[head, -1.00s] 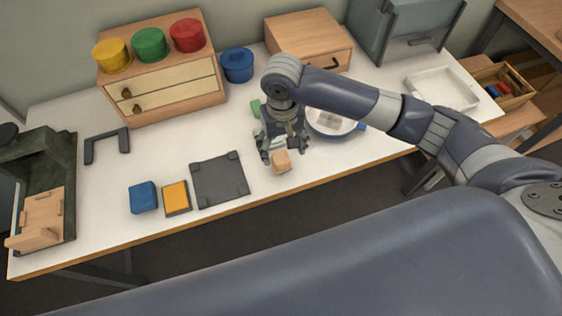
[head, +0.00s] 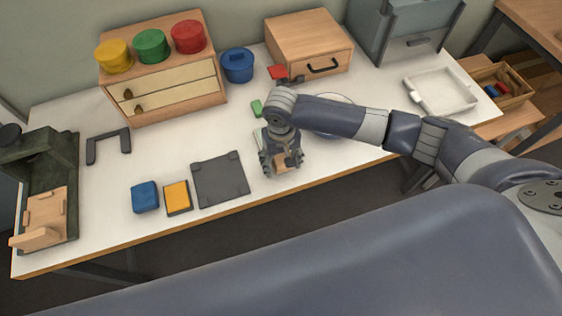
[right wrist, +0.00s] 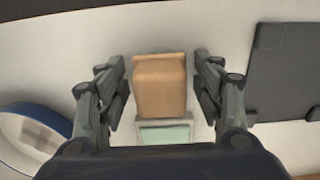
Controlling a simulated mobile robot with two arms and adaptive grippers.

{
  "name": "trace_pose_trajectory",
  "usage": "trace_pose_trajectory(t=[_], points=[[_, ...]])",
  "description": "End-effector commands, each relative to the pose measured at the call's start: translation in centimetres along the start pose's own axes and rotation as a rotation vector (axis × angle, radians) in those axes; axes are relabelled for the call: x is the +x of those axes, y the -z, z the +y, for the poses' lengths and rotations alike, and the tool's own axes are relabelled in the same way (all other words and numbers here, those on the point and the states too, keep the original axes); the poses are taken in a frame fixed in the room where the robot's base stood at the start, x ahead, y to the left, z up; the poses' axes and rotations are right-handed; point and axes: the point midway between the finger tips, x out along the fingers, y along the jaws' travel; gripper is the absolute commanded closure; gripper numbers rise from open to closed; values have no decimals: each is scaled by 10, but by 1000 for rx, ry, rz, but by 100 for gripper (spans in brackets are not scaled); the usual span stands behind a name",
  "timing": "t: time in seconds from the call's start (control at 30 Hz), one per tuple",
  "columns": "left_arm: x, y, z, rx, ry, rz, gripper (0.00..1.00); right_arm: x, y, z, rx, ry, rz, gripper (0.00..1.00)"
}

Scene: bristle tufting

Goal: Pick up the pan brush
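A tan wooden block (right wrist: 160,85), which looks like the pan brush, lies near the table's front edge; I see no bristles on it. In the head view the block (head: 285,167) is partly hidden under my right gripper (head: 281,163). In the right wrist view my right gripper (right wrist: 160,88) is open, with one finger on each side of the block and a gap to each. A pale holder with a light green face (right wrist: 165,133) sits against the block's lower end in that view. My left gripper is not in view.
A dark square plate (head: 219,180) lies left of the block, with a yellow block (head: 177,197) and a blue block (head: 144,197) beyond it. A white, blue-rimmed round dish (right wrist: 32,138) is on the other side. Drawer cabinets stand at the back.

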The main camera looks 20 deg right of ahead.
Motion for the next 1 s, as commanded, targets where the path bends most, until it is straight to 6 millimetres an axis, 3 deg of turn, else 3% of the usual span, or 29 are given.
trace_pose_trajectory(t=[0.03,0.13,0.57,0.87,1.0], points=[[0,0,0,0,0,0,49,0,0,0,0,0,0,58],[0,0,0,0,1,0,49,0,0,0,0,0,0,81],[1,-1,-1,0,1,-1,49,-4,0,0,0,1,1,82],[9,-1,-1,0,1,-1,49,-37,0,-2,-1,4,2,82],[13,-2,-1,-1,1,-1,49,-37,-29,-22,-5,4,-3,82]])
